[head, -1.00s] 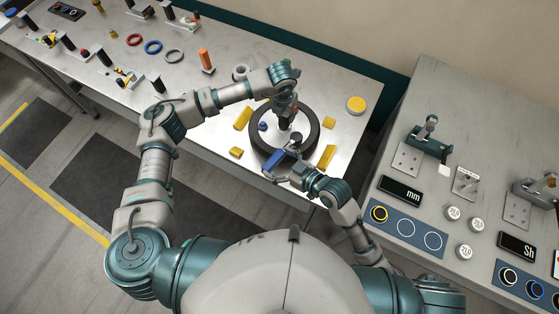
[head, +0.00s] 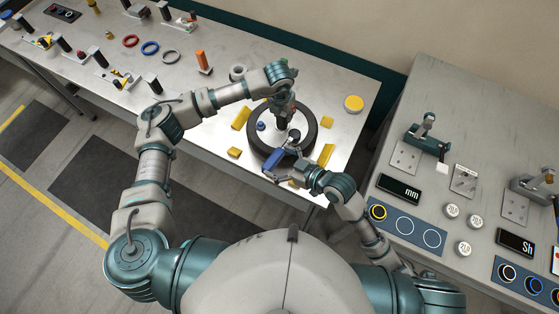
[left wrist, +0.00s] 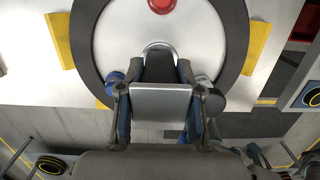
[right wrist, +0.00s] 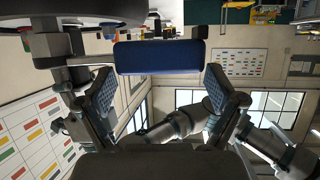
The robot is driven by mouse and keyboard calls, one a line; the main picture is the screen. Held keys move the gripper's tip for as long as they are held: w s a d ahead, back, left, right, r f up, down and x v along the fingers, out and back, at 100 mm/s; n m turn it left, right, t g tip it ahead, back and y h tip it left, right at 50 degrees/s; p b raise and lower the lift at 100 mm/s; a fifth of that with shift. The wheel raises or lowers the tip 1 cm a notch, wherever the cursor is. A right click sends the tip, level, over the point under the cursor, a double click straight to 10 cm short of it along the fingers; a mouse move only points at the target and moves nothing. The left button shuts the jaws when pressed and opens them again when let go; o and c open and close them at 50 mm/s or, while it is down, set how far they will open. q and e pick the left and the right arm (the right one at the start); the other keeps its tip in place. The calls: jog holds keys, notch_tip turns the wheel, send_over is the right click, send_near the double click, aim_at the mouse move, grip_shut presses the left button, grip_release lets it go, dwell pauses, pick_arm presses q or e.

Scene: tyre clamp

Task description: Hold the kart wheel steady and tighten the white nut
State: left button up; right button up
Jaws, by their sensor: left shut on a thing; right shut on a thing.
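The kart wheel (head: 311,117), a black tyre with a white disc, lies flat on the near right end of the bench. It fills the top of the left wrist view (left wrist: 238,45). My left gripper (head: 282,124) reaches down over the disc. In its wrist view it is shut on a grey block-like piece (left wrist: 160,100) with a dark end at a pale ring near the disc's middle. I cannot make out the white nut.
A dark round knob (left wrist: 210,97) and a blue knob (left wrist: 113,83) are close to my left fingers. Another table (head: 455,120) stands at right.

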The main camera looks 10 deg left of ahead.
jog(key=shift+r, duration=2.35)
pick_arm(q)
jog(key=o, duration=1.1)
jog(key=shift+r, duration=0.1)
jog(key=r, duration=0.3)
jog(key=s+r, duration=0.1)
jog(key=r, duration=0.7)
jog(key=shift+s+a+r, duration=0.25)
jog(key=shift+a, duration=0.1)
jog(key=shift+s+f, duration=0.1)
pick_arm(e)
jog(key=shift+s, duration=0.1)
